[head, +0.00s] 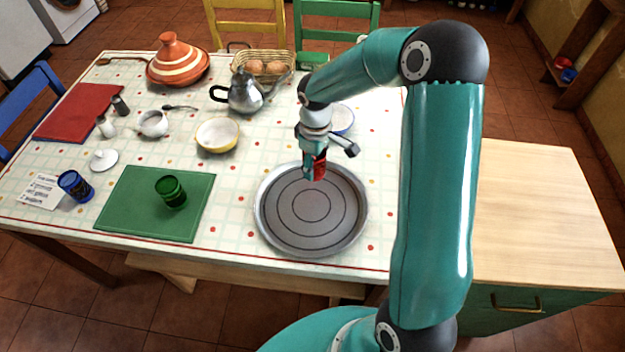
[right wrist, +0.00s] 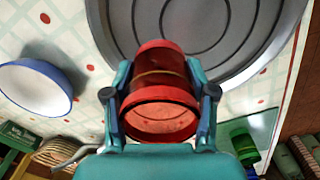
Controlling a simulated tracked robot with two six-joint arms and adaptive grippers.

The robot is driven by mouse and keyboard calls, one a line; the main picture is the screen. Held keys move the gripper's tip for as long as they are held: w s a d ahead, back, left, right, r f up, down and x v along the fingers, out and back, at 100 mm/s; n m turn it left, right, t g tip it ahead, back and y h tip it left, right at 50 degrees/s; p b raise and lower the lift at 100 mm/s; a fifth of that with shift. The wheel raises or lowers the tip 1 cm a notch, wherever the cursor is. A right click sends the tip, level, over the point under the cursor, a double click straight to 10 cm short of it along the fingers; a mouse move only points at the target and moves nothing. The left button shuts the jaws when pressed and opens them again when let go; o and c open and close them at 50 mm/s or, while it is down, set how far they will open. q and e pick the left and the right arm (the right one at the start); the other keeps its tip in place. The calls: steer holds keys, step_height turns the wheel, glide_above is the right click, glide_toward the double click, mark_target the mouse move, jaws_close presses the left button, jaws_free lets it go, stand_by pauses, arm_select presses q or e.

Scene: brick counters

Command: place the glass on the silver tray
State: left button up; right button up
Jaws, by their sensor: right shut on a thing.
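A red glass (head: 320,166) is between the fingers of my right gripper (head: 315,168), above the far part of the round silver tray (head: 262,218). In the right wrist view the red glass (right wrist: 160,66) is gripped from both sides by the fingers of the right gripper (right wrist: 160,100). The silver tray (right wrist: 115,25) shows beyond it there. The tray's visible surface is bare. I cannot tell how far the glass is above the tray. My left gripper is not in view.
A green glass (head: 171,191) stands on a green mat (head: 120,205), left of the tray. A blue glass (head: 75,186) is farther left. A yellow bowl (head: 217,134), a silver teapot (head: 246,95) and a white-blue bowl (head: 343,119) lie beyond the tray. A wooden counter (head: 540,215) is right.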

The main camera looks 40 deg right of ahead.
step_height(320, 180, down, 7)
stand_by(0.4)
steer(key=o, duration=1.3)
steer(key=shift+r, duration=0.15)
step_height(320, 180, up, 12)
steer(key=shift+f+b, duration=0.1)
steer(key=shift+b, duration=0.35)
